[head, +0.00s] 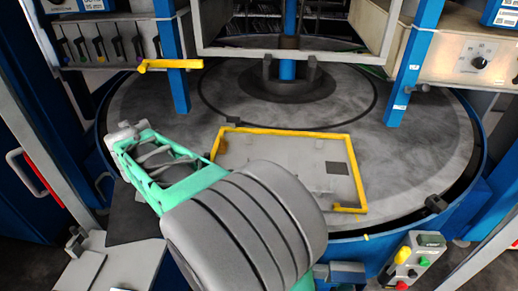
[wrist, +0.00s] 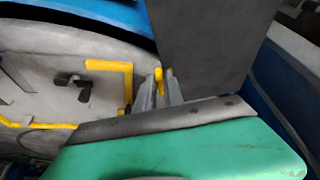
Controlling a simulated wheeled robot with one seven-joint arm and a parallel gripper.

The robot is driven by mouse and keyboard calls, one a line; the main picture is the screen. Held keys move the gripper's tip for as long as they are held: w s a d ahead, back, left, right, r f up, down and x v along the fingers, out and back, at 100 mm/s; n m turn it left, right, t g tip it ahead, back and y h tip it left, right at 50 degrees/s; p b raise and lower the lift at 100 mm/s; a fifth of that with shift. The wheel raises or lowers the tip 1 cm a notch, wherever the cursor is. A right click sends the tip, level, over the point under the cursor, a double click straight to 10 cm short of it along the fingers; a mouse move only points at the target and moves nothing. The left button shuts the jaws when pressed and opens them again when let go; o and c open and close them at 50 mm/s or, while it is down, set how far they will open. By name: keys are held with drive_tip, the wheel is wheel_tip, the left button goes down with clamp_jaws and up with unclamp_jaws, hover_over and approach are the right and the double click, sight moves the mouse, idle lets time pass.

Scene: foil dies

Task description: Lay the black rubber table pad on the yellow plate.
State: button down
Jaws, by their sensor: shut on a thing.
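The black rubber table pad (wrist: 205,40) is a dark, flat sheet standing up at my fingertips in the wrist view. My gripper (wrist: 160,90) is shut on its lower edge. In the head view a dark flat piece (head: 133,220), apparently the pad, shows left of my arm over the table's rim; my arm hides its right part. My fingertips cannot be made out there. The yellow plate (head: 290,131) is a grey plate with a yellow raised edge on the round table, right of my arm. Its near left part is hidden. It also shows in the wrist view (wrist: 123,68).
The round grey table (head: 420,150) has a central blue column (head: 287,68) and blue posts at both sides. A small dark square (head: 337,168) lies on the plate. Black clamps (head: 435,203) sit around the rim. A control box (head: 412,258) stands at front right.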

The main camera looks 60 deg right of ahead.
drive_tip(key=s+d+m+g, duration=0.1)
drive_tip(key=s+d+m, duration=0.25)
drive_tip(key=d, duration=0.35)
drive_tip(key=s+d+m+g+h+p, duration=0.1)
drive_tip(key=s+d+m+g, duration=0.1)
drive_tip(key=d+m, duration=0.45)
drive_tip(key=s+d+m+g, duration=0.1)
drive_tip(key=s+d+m, duration=0.1)
drive_tip(key=d, duration=0.6)
drive_tip(key=s+d+f+m+g+y+p, duration=0.1)
drive_tip(key=s+d+m+g+y, duration=0.1)
drive_tip(key=s+d+m, duration=0.8)
drive_tip(key=s+d+g, duration=0.1)
drive_tip(key=s, duration=0.2)
drive_tip(key=shift+s+d+m, duration=0.15)
drive_tip(key=shift+s+m, duration=0.15)
drive_tip(key=shift+s, duration=0.1)
drive_tip(key=shift+w+f, duration=0.1)
wheel_tip(320, 180, down, 7)
drive_tip(key=b, duration=0.6)
drive_tip(key=shift+r, duration=0.2)
drive_tip(key=shift+f+b, duration=1.15)
drive_tip(key=shift+f, duration=0.05)
drive_tip(key=c, duration=1.4)
unclamp_jaws()
